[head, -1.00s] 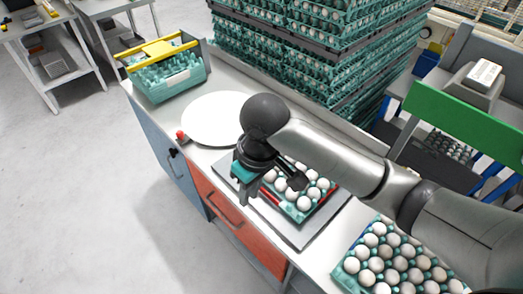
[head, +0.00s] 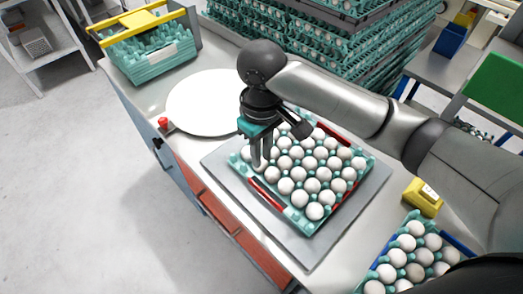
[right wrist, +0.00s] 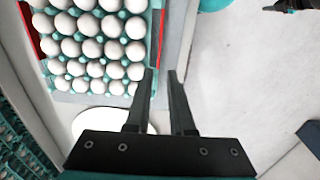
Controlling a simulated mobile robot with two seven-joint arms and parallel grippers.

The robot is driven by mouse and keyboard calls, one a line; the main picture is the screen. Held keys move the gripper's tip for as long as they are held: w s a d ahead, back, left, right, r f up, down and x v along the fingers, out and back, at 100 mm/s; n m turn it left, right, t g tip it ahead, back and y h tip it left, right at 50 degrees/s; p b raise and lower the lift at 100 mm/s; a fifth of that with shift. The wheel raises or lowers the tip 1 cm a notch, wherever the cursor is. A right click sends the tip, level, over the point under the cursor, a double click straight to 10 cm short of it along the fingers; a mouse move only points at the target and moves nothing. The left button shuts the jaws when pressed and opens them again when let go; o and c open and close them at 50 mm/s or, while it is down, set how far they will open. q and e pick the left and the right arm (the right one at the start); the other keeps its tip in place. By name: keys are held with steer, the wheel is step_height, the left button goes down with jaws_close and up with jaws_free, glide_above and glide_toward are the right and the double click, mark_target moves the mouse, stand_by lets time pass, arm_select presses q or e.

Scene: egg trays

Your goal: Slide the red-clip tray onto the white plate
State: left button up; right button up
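The red-clip tray (head: 301,222) is teal, full of white eggs, with red clips on two opposite sides. It lies on a grey flat board on the counter and also shows in the right wrist view (right wrist: 152,38). The round white plate (head: 205,103) lies flat on the counter up-left of it, bare where visible; my right gripper covers part of its right edge. My right gripper (head: 261,168) points down at the tray's left corner, on the plate side. In the right wrist view its fingers (right wrist: 161,72) are apart with nothing between them, the left one beside the tray's edge. My left gripper is not seen.
The grey board (head: 221,161) reaches close to the plate. A red knob (head: 163,122) stands at the counter's front edge. A teal basket with a yellow handle (head: 151,62) is at the far left. Another egg tray (head: 376,272) and a yellow device (head: 423,197) are at lower right. Stacked trays (head: 345,45) stand behind.

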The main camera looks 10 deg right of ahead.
mark_target(262, 190)
step_height(262, 190, down, 15)
steer(key=b, duration=0.2)
steer(key=shift+f+b, duration=0.15)
steer(key=shift+b, duration=0.25)
steer(key=shift+c, duration=0.2)
jaws_close()
steer(key=shift+w, duration=0.1)
stand_by(1.2)
